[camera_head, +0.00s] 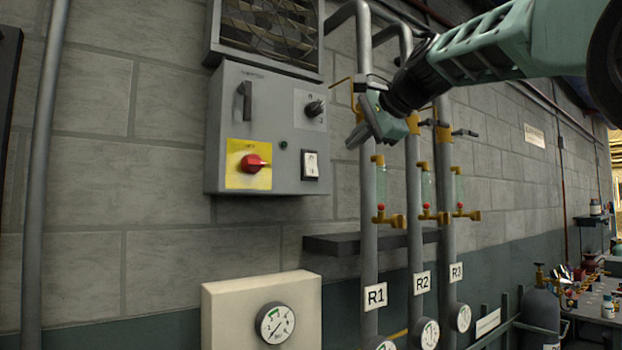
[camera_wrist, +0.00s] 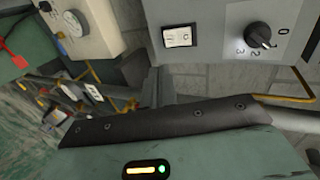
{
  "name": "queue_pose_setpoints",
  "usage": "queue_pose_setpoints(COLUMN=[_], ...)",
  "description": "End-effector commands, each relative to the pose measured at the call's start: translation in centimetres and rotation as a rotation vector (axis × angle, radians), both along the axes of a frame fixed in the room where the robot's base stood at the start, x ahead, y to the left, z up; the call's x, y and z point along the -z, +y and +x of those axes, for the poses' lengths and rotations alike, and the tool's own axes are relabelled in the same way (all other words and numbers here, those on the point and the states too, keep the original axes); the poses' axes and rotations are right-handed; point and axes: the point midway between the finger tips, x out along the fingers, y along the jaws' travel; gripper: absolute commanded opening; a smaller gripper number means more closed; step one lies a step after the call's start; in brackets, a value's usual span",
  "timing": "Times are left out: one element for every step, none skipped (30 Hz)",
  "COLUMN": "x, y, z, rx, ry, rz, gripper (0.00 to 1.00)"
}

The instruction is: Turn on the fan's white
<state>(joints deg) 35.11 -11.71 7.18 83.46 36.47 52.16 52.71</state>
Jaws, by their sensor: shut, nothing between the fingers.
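The fan (camera_head: 268,28) sits behind a grille at the top of the wall in the head view. Below it is a grey control box (camera_head: 232,112). Its white rocker switch (camera_head: 310,165) is at the lower right of the box face; the switch also shows in the wrist view (camera_wrist: 178,36). I cannot tell its setting. A black rotary knob (camera_head: 315,108) is above it and shows in the wrist view (camera_wrist: 262,36). My gripper (camera_head: 360,136) is shut and empty, to the right of the box and apart from the switch.
A red knob on a yellow plate (camera_head: 253,163), a green lamp (camera_head: 283,145) and a dark handle (camera_head: 244,101) are on the box. Vertical pipes with valves (camera_head: 368,240) run behind and below my gripper. A dark shelf (camera_head: 335,243) and a cream gauge box (camera_head: 262,285) are below.

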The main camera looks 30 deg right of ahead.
Motion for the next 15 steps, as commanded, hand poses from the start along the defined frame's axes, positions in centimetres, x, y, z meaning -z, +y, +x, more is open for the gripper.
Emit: queue_pose_setpoints(x=[-0.24,-0.36,-0.45,-0.48,-0.48,-0.47,-0.46,-0.46,-0.44,-0.44,-0.42,-0.39,-0.36,-0.31,-0.18], y=[-0.24,-0.31,-0.36,-0.36,-0.35,-0.34,-0.33,-0.33,-0.33,-0.33,-0.33,-0.32,-0.32,-0.33,-0.33], z=[-0.17,-0.22,-0.25,-0.26,-0.25,-0.24,-0.23,-0.23,-0.22,-0.21,-0.19,-0.1,0.0,0.16,0.45], rx=[0.008,0.011,0.012,0.012,0.012,0.011,0.011,0.011,0.011,0.011,0.011,0.011,0.011,0.011,0.01], ry=[-0.008,-0.01,-0.011,-0.011,-0.011,-0.01,-0.01,-0.01,-0.01,-0.01,-0.009,-0.009,-0.009,-0.008,-0.007], rz=[0.004,0.007,0.008,0.008,0.008,0.008,0.007,0.007,0.007,0.007,0.006,0.006,0.006,0.007,0.008], gripper=[0.0,0.0,0.0,0.0,0.0,0.0,0.0,0.0,0.0,0.0,0.0,0.0,0.0,0.0,0.0])
